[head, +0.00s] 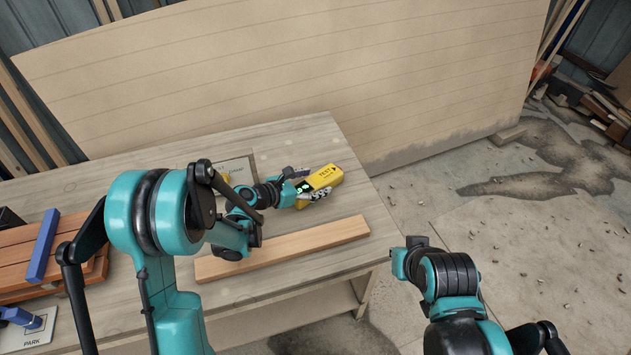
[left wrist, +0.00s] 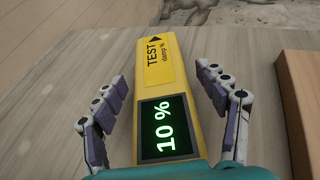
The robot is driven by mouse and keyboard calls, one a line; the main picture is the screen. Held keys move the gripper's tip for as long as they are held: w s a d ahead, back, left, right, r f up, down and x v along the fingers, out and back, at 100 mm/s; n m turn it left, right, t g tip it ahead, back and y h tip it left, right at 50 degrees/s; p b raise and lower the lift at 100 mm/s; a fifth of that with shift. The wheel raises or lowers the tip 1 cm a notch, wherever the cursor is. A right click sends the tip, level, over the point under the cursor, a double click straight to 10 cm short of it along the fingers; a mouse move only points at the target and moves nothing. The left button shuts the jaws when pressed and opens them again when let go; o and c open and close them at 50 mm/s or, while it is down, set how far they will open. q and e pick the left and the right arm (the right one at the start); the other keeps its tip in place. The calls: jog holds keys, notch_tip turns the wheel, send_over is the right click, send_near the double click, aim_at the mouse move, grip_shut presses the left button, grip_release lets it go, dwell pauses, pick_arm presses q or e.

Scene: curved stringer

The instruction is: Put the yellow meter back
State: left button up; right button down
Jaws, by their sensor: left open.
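The yellow meter (head: 326,177) lies on the bench top near its far right corner. In the left wrist view the meter (left wrist: 160,75) shows "TEST", an arrow and a lit green "10 %" on its dark display. My left gripper (head: 310,187) is open, with one finger on each side of the meter. In the left wrist view the gripper (left wrist: 163,90) has a visible gap between each finger and the meter. A pale rectangular marked patch (head: 240,165) with small lettering lies left of the gripper, partly hidden by my arm.
A wooden strip (head: 325,239) lies along the bench (head: 300,135) in front of the gripper; it edges the left wrist view's right side (left wrist: 302,95). Reddish boards (head: 20,255), a blue bar (head: 44,246) and a "PARK" plate (head: 38,335) are at left. A large panel (head: 300,80) stands behind.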

pick_arm(q)
jog(key=p+v, duration=0.3)
jog(key=v, duration=0.8)
jog(key=shift+s+a+r, duration=0.1)
jog(key=shift+s+r+m, duration=0.2)
jog(key=shift+m, duration=0.1)
jog(key=s+a+r+m+y, duration=0.2)
jog(key=s+a+m+y, duration=0.1)
jog(key=s+m, duration=0.4)
jog(key=s+a+r+m+g+y, duration=0.1)
jog(key=s+a+r+m+y, duration=0.2)
jog(key=s+m, duration=0.3)
jog(key=s+a+r+m+y, duration=0.2)
jog(key=s+m, duration=0.5)
jog(key=m, duration=0.5)
jog(key=shift+s+a+r+y, duration=0.3)
jog(key=shift+a+y, duration=0.35)
jog(key=shift+y, duration=0.45)
